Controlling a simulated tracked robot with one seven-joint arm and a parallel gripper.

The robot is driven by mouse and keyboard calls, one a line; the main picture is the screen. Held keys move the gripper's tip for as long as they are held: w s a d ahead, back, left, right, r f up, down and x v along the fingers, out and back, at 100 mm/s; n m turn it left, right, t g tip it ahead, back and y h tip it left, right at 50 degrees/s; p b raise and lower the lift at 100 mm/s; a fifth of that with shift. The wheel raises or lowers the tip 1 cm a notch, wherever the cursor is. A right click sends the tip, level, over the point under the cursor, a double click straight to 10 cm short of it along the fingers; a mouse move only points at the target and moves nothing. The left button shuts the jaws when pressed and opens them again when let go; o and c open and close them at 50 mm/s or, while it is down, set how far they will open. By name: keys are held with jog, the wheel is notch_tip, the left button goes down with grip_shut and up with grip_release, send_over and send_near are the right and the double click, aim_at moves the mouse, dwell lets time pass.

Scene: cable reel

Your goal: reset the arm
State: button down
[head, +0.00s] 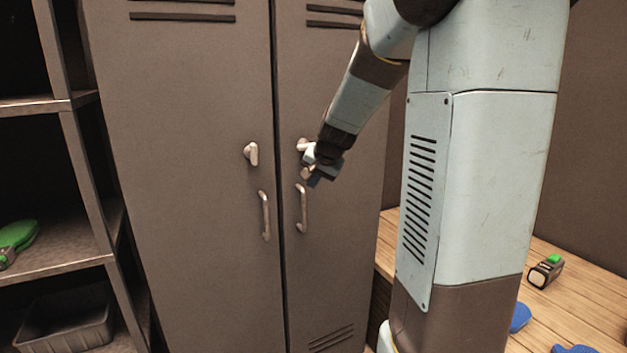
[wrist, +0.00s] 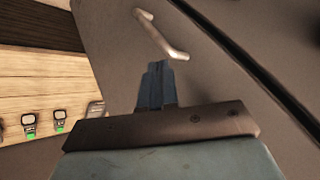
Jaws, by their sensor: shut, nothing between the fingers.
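My gripper (head: 318,180) is in front of the right door of a brown metal locker (head: 200,100), near that door's knob and the top of its bar handle (head: 302,208). In the wrist view my gripper (wrist: 157,68) is shut and empty, its fingers together. The bar handle (wrist: 160,36) shows just beyond the fingertips there; I cannot tell whether they touch it. Both locker doors look closed. The left door has a knob (head: 251,153) and a bar handle (head: 265,215). The right knob (head: 303,145) is partly hidden by my gripper.
A metal shelf unit (head: 80,140) stands at the left, with a green item (head: 17,238) and a dark bin (head: 66,318). A wooden bench (head: 590,275) at the right holds a tape measure (head: 545,271) and blue items (head: 520,316).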

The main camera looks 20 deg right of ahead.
jog(key=s+a+r+n, duration=0.1)
jog(key=s+a+n, duration=0.2)
jog(key=s, duration=0.7)
jog(key=s+a+r+n+g, duration=0.1)
jog(key=s+a+r+n, duration=0.1)
jog(key=s, duration=0.8)
jog(key=s+a+r+n, duration=0.2)
jog(key=s+a+n, duration=0.1)
jog(key=s, duration=0.7)
jog(key=shift+s+a+r+n+g, duration=0.2)
jog(key=shift+a+n+g, duration=0.1)
jog(key=shift+a, duration=0.15)
jog(key=c, duration=1.8)
grip_release()
